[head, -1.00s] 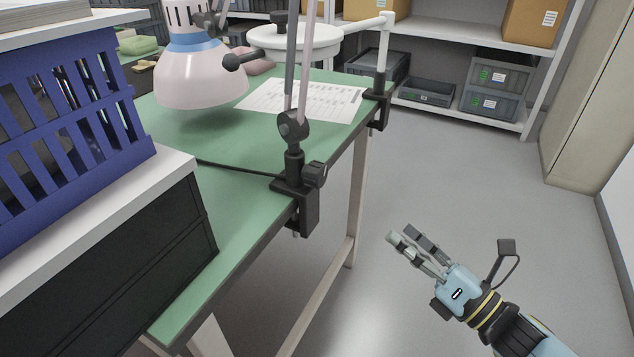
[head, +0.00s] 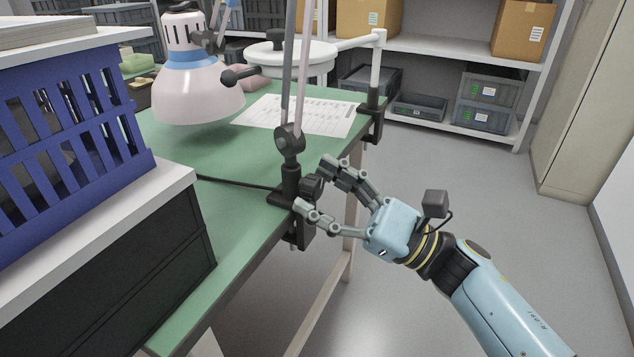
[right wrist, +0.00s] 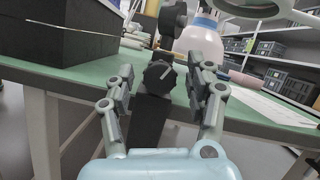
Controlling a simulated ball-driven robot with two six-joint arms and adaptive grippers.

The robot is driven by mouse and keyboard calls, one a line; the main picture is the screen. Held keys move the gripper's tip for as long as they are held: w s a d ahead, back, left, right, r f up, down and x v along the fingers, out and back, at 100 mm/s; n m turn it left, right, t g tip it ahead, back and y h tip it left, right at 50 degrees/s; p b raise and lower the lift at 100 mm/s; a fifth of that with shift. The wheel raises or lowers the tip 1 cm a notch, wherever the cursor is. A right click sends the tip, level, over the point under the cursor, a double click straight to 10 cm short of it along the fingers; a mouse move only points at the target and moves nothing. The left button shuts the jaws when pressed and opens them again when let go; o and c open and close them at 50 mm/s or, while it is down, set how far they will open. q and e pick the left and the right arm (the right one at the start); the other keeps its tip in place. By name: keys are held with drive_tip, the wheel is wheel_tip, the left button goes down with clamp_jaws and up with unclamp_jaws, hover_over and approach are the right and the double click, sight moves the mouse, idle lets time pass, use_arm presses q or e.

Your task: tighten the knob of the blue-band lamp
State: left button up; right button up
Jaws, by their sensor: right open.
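The lamp has a pinkish-white shade (head: 197,95) with a blue band (head: 190,57) and hangs over the green table. Its grey arm rods rise from a black clamp (head: 291,185) on the table's edge. The clamp's dark knob (head: 313,186) faces right. My right gripper (head: 315,188) is open, one finger above the knob and one below it in the head view. In the right wrist view, the knob (right wrist: 158,75) sits between the spread fingers (right wrist: 162,88), with gaps visible on both sides. My left gripper is not in view.
A white lamp (head: 300,55) with its own clamp stands farther back. Paper (head: 300,115) lies on the green table (head: 235,165). A blue crate (head: 75,130) and a black box (head: 110,270) stand at left. The floor (head: 470,190) at right is clear.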

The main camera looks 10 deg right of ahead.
drive_tip(key=shift+w+a+r, duration=0.15)
drive_tip(key=shift+w+a, duration=0.05)
drive_tip(key=shift+a, duration=0.2)
drive_tip(key=shift+c, duration=0.3)
